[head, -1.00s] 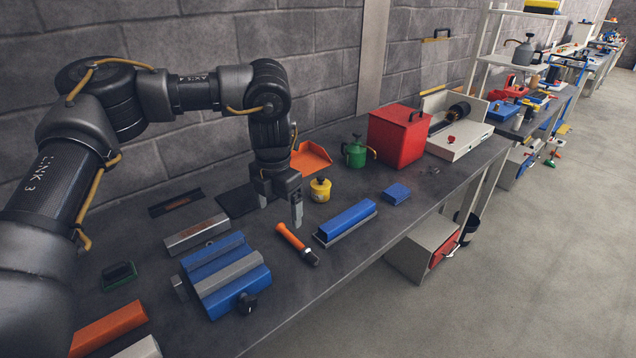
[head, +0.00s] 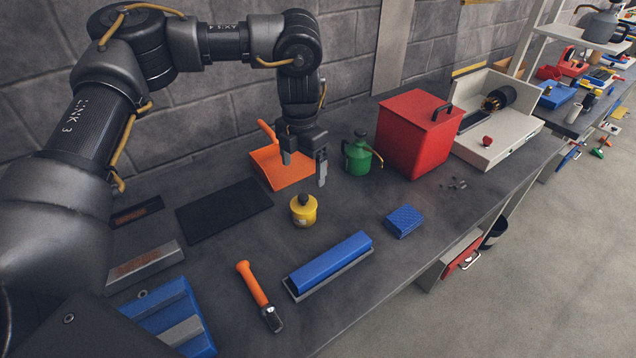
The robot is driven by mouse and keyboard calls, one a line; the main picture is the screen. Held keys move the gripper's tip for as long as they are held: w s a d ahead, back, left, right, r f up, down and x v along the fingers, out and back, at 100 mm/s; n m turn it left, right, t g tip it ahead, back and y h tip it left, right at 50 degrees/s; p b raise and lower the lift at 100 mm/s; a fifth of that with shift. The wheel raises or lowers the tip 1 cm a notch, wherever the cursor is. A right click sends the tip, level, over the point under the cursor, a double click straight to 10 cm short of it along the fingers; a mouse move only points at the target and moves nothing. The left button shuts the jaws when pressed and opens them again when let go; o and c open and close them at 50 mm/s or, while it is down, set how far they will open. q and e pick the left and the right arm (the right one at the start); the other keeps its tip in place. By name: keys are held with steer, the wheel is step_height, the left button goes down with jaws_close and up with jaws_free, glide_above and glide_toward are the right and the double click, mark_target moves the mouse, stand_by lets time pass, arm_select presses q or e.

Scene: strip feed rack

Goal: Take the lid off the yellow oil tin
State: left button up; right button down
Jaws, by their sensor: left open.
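The yellow oil tin (head: 304,214) stands upright on the grey workbench. My left gripper (head: 304,170) is open and empty, pointing down above the bench. In the picture it is just above the tin, near the orange dustpan and the green oil can, apart from the tin. My right gripper is not in view.
A green oil can (head: 357,156) and a red box (head: 414,138) stand right of the gripper. An orange dustpan (head: 275,172) lies behind it. A blue block on a grey base (head: 331,262), an orange-handled tool (head: 252,285) and a small blue block (head: 404,221) lie in front. A dark mat (head: 222,211) lies left.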

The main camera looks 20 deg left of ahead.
mark_target(304, 195)
arm_select(q)
steer(key=shift+w, duration=0.25)
steer(key=shift+r, duration=0.1)
steer(key=shift+s, duration=0.35)
step_height(304, 195, down, 5)
steer(key=shift+f, duration=0.2)
steer(key=shift+s+f+p, duration=0.1)
steer(key=shift+f+p, duration=0.25)
steer(key=shift+f, duration=0.05)
step_height(304, 195, down, 4)
steer(key=shift+r+p, duration=0.2)
steer(key=shift+p, duration=0.45)
steer(key=shift+f, duration=0.4)
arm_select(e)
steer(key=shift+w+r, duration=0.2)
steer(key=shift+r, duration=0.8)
arm_select(q)
steer(key=shift+c, duration=0.2)
